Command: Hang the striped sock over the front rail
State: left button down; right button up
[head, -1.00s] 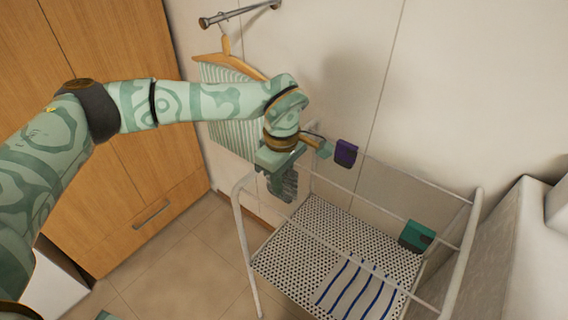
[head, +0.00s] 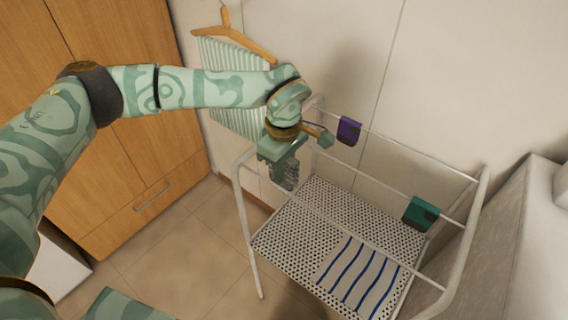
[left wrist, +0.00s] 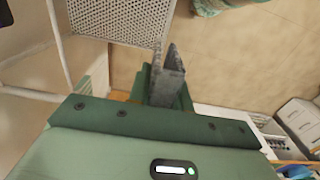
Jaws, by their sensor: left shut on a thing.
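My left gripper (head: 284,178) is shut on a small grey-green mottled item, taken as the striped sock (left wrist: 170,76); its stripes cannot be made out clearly. The gripper points down at the left end of the white drying rack, close to the front rail (head: 355,233). I cannot tell whether the item touches the rail. In the left wrist view it sits between the fingers, with the perforated shelf (left wrist: 120,20) to the upper left. My right gripper is not in view.
A purple item (head: 349,130) hangs on the back rail and a teal one (head: 421,213) on the middle rail. A blue-striped cloth (head: 360,278) lies on the shelf. A green-striped cloth (head: 236,85) hangs from a wooden hanger at the wall. A wooden cabinet (head: 110,150) stands left.

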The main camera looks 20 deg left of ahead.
aim_at(284, 185)
pick_arm(q)
jog(key=shift+f+b, duration=2)
jog(key=shift+f, duration=1.15)
jog(key=shift+f+b, duration=1.3)
jog(key=shift+f, duration=0.8)
jog(key=c, duration=1.2)
grip_release()
jog(key=shift+r, duration=0.1)
